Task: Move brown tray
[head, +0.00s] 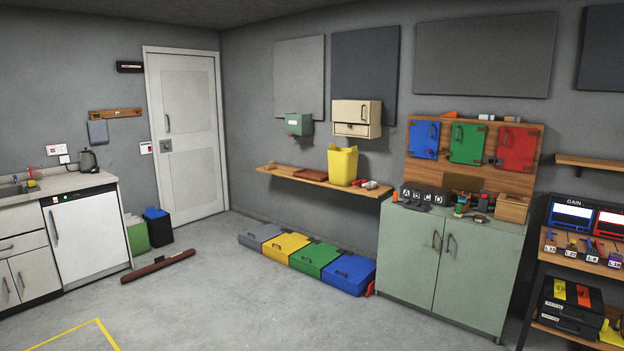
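A flat reddish-brown tray (311,175) lies on the wooden wall shelf (290,178), left of a yellow bin (343,165). It is small and far away, so whether anything lies in it cannot be told. Neither of my grippers shows in the head view.
Lidded boxes, grey, yellow, green (314,260) and blue (348,274), line the floor below the shelf. A green cabinet (450,265) stands right of them. A long brown bar (160,266) lies on the floor near the white door (187,130). The middle floor is clear.

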